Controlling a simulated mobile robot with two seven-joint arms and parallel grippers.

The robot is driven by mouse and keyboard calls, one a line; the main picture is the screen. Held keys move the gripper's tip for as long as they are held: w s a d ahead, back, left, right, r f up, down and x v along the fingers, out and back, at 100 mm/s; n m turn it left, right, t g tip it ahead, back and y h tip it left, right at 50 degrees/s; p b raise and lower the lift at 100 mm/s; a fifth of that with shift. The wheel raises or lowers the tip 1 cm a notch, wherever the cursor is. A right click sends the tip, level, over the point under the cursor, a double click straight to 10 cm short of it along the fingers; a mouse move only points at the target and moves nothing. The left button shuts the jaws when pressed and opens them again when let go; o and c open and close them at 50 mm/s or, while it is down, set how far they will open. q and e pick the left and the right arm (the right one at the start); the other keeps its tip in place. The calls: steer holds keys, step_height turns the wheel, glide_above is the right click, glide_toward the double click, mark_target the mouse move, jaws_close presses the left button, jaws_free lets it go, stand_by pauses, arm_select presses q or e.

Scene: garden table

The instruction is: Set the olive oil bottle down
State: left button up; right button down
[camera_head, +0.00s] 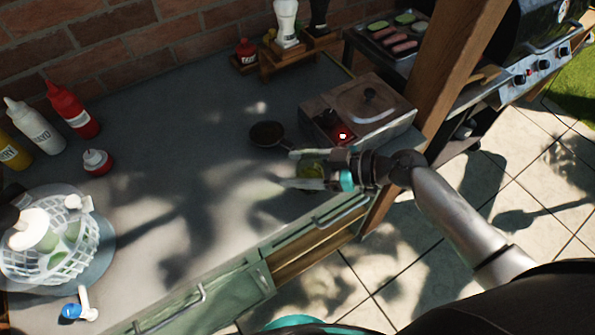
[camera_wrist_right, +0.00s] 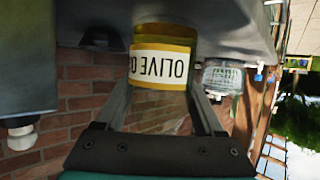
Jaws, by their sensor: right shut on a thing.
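My right gripper (camera_head: 302,170) is over the counter's front right part in the head view. My left gripper is not in view.
A dark pan (camera_head: 267,134) and a metal box with a lid (camera_head: 368,102) lie just behind the gripper. Sauce bottles (camera_head: 72,110) and a white basket (camera_head: 75,250) stand at the left. The counter's middle is clear. A wooden post (camera_head: 420,100) rises at the right.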

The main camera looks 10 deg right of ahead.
steer(key=shift+f, duration=0.85)
steer(key=shift+f, duration=0.1)
jaws_free()
steer(key=b+v, duration=0.1)
steer(key=v, duration=1.1)
